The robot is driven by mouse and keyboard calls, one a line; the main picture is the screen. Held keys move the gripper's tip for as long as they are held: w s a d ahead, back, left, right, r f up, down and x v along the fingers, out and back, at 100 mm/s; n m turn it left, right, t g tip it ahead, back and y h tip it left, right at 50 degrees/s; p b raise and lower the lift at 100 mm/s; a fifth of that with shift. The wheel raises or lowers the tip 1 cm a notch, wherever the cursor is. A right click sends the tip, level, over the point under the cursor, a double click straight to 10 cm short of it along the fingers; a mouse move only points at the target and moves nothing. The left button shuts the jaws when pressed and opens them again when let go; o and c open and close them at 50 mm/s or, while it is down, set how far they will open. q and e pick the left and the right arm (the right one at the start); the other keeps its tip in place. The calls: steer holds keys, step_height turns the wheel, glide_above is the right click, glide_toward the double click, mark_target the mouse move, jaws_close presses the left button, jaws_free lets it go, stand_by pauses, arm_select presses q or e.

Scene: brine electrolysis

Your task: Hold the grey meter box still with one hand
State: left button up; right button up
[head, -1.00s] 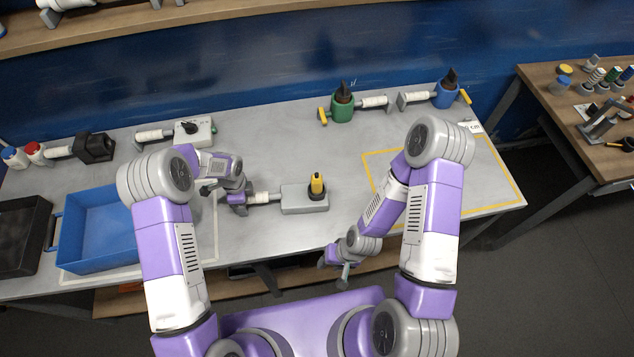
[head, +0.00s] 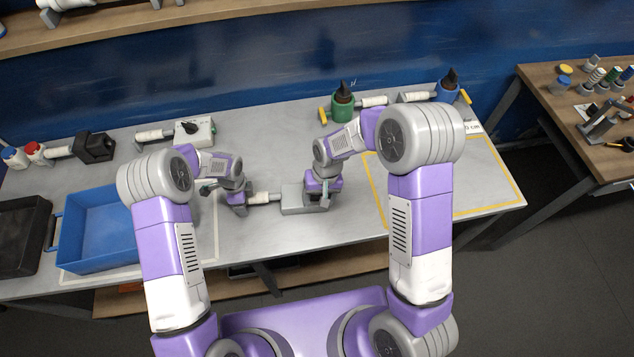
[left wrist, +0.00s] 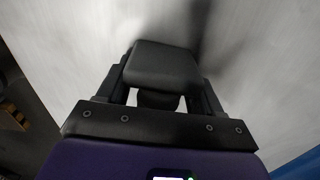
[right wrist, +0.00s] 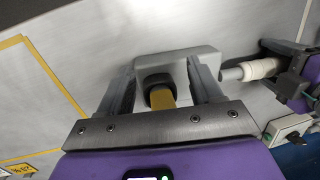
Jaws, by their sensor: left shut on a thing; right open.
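The grey meter box (head: 291,203) lies on the table in front of me, with a white ribbed side grip (head: 262,198) to its left. My left gripper (head: 238,205) is shut on the outer end of that grip; the left wrist view shows a dark grey block (left wrist: 162,68) between its fingers. My right gripper (head: 321,202) is over the box's right part and hides it in the head view. In the right wrist view, its open fingers stand either side of the box's yellow knob (right wrist: 162,97) with a black collar (right wrist: 156,78).
A pale box with a black knob (head: 188,127) stands behind on the left. A blue tray (head: 95,262) and a black tray (head: 20,250) are at the left. Green (head: 343,108) and blue (head: 447,92) knobbed pieces stand at the back. The yellow-taped area (head: 440,180) looks clear.

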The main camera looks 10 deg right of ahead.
steer(key=shift+m+t+h, duration=0.3)
steer(key=shift+t+h, duration=0.1)
steer(key=shift+h, duration=0.5)
steer(key=w+r, duration=0.1)
steer(key=r, duration=0.2)
steer(key=w+r, duration=0.2)
steer(key=r, duration=0.2)
steer(key=w+r, duration=0.2)
steer(key=r, duration=0.2)
steer(key=shift+w+d, duration=0.2)
steer(key=shift+d, duration=0.05)
step_height(320, 180, down, 12)
steer(key=shift+r, duration=0.1)
steer(key=shift+c, duration=0.2)
jaws_close()
steer(key=shift+r, duration=4.55)
